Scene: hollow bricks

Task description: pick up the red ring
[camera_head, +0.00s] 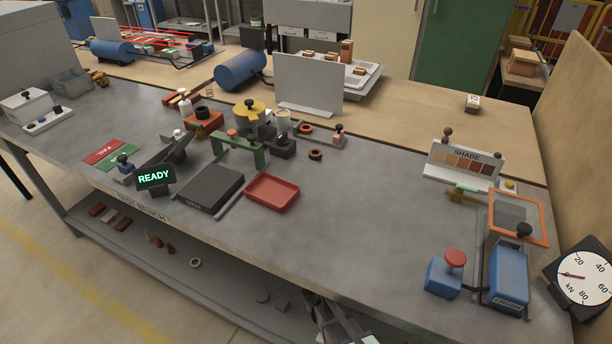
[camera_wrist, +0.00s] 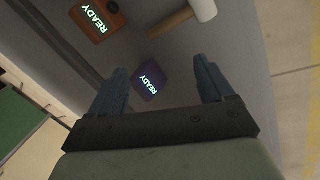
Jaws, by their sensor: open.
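Which of the two is the red ring is hard to tell by size, but the farther one is redder. In the wrist view my gripper (camera_wrist: 159,66) is open, its two blue-grey fingers wide apart with nothing held. No ring shows in the wrist view. I cannot make out my gripper near the rings in the head view.
A red tray (camera_head: 272,192), a dark plate (camera_head: 210,188), a green bridge-like frame (camera_head: 238,148) and a black weight stand near the rings. The wrist view shows a purple READY box (camera_wrist: 150,80), an orange READY box (camera_wrist: 98,20) and a white-headed mallet (camera_wrist: 203,9). The bench right of centre is clear.

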